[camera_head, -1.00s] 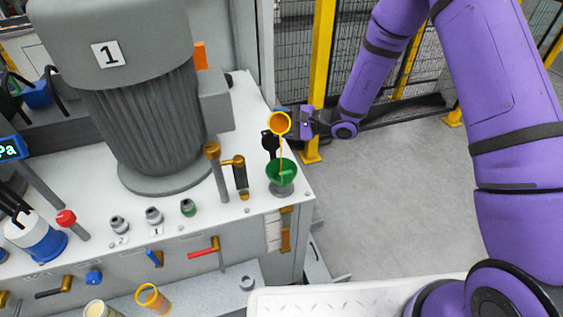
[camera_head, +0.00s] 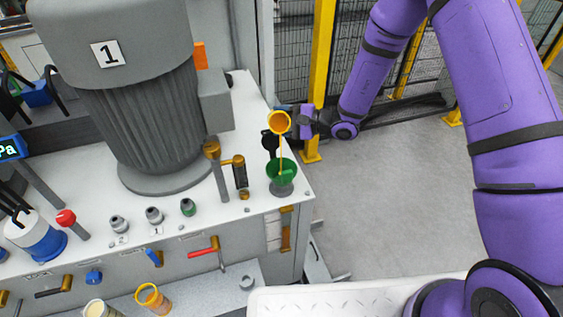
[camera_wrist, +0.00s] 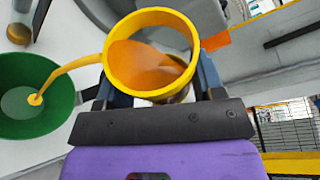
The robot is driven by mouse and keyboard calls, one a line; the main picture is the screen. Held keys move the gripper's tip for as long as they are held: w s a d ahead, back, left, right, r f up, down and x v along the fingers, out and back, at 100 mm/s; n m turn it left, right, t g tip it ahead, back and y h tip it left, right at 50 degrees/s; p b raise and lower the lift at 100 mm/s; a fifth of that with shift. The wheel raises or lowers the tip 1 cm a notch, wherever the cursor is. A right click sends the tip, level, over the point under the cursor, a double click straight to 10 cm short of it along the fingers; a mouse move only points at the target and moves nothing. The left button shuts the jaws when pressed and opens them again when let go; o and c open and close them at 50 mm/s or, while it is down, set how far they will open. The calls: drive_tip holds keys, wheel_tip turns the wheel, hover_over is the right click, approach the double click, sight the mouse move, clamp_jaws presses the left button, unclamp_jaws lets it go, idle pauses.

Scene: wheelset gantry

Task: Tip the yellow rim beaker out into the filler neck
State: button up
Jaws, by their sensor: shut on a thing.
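The yellow rim beaker (camera_head: 279,122) is tilted above the green filler neck (camera_head: 282,180). A thin orange stream runs from its lip down into the green funnel mouth. In the wrist view the yellow-rimmed beaker (camera_wrist: 151,18) still holds orange liquid, and the stream falls inside the green funnel (camera_wrist: 62,118), where liquid shows at the bottom. My gripper (camera_head: 296,122) is shut on the beaker from its right side; in the wrist view the dark jaws (camera_wrist: 160,97) lie on both sides of it. The beaker's lower body is mostly hidden behind its rim.
A large grey motor marked 1 (camera_head: 140,110) stands left of the funnel. A brass-and-black fitting (camera_head: 240,172) is close on its left. An orange-rimmed beaker (camera_head: 152,299) and a pale-filled one (camera_head: 97,309) stand at the front. Open floor (camera_head: 390,210) lies to the right.

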drive_tip(key=shift+s+f+n+t+y+p, duration=0.1)
drive_tip(key=shift+f+n+t+y+p, duration=0.25)
drive_tip(key=shift+n, duration=0.45)
idle(0.8)
drive_tip(key=shift+s+d+f+n+y, duration=0.1)
drive_tip(key=shift+s+f+n+y, duration=0.3)
drive_tip(key=shift+s+n, duration=0.35)
idle(0.6)
drive_tip(key=shift+s+r+n+y, duration=0.15)
drive_tip(key=shift+r+n+y, duration=0.1)
drive_tip(key=shift+n, duration=0.4)
drive_tip(key=shift+s+r+n+y, duration=0.15)
drive_tip(key=shift+r+n, duration=0.1)
drive_tip(key=shift+n, duration=0.35)
idle(0.8)
drive_tip(key=shift+w+f+m+h, duration=0.15)
drive_tip(key=shift+f+m+h, duration=0.1)
drive_tip(key=shift+m, duration=0.35)
drive_tip(key=shift+w+f+m+h, duration=0.15)
drive_tip(key=shift+f+m+h, duration=0.05)
drive_tip(key=shift+m, duration=0.4)
drive_tip(key=shift+w+r+m, duration=0.2)
drive_tip(key=shift+w+m, duration=0.25)
drive_tip(key=shift+m, duration=0.05)
